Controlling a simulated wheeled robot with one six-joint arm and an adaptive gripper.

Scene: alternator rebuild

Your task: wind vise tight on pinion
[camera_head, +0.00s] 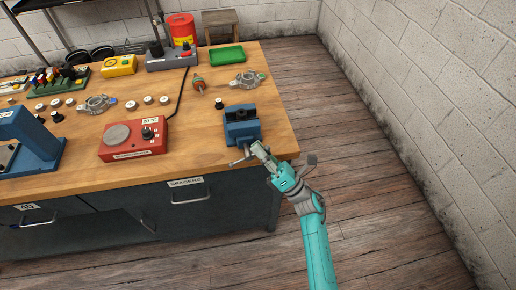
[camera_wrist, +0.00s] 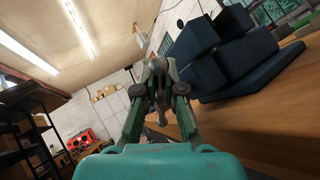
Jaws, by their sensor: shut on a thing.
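The blue vise (camera_head: 243,130) sits at the front right edge of the bench, and its dark blue body fills the upper right of the wrist view (camera_wrist: 240,58). Its grey handle bar (camera_head: 238,161) sticks out below the vise, past the bench front. My gripper (camera_head: 259,151) is at the handle, in front of the vise and beside the bench edge, and is shut on it. In the wrist view my gripper's fingers (camera_wrist: 160,92) close around a grey metal part. The pinion cannot be made out clearly; the vise jaws are small and dark in the head view.
A red heater box (camera_head: 134,139) stands left of the vise. A rotor with orange and green parts (camera_head: 198,84) and a grey housing (camera_head: 247,80) lie behind it. A green tray (camera_head: 227,56) is at the back. Open floor lies right of the bench, up to a brick wall.

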